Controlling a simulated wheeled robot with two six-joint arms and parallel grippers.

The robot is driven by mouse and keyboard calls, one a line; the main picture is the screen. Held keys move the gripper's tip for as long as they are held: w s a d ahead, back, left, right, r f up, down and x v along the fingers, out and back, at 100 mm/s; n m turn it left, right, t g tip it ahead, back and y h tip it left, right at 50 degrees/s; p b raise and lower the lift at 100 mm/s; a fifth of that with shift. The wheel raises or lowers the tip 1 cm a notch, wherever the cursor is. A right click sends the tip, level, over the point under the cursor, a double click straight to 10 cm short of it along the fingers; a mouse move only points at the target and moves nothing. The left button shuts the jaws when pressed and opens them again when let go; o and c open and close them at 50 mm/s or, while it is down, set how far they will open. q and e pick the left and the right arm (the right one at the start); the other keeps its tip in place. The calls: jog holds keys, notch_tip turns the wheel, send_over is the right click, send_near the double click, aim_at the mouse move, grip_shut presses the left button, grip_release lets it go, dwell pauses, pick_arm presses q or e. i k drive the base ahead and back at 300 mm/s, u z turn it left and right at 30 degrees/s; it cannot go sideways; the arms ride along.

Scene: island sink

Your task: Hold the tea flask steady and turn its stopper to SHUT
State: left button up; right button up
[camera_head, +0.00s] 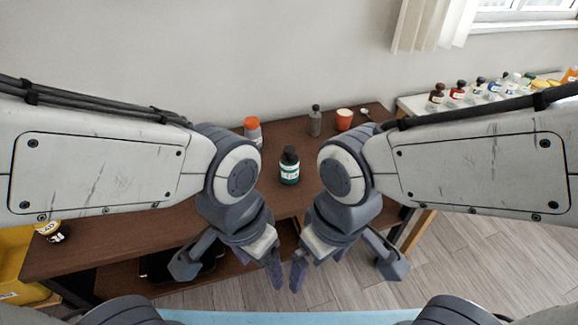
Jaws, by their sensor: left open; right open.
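A dark green flask (289,170) with a black stopper (289,152) and a pale label stands upright on the brown table, between my two forearms. I take it to be the tea flask. The label and any mark on the stopper are too small to read. My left gripper (274,277) hangs in front of the flask and lower in the picture, near the table's front edge. My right gripper (298,277) hangs beside it, a little to the right. Both are open, empty and apart from the flask. They are seen nearly edge-on, so the gaps between their fingers hardly show.
Behind the flask stand an orange-topped jar (252,128), a grey bottle (315,122) and an orange cup (344,119), with a spoon (366,113) beside it. Several small bottles (458,91) line a pale counter at right. A yellow bin (14,262) is at left.

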aim_at(289, 157)
jog(key=u, duration=2.6)
jog(key=k, duration=0.95)
jog(key=z, duration=2)
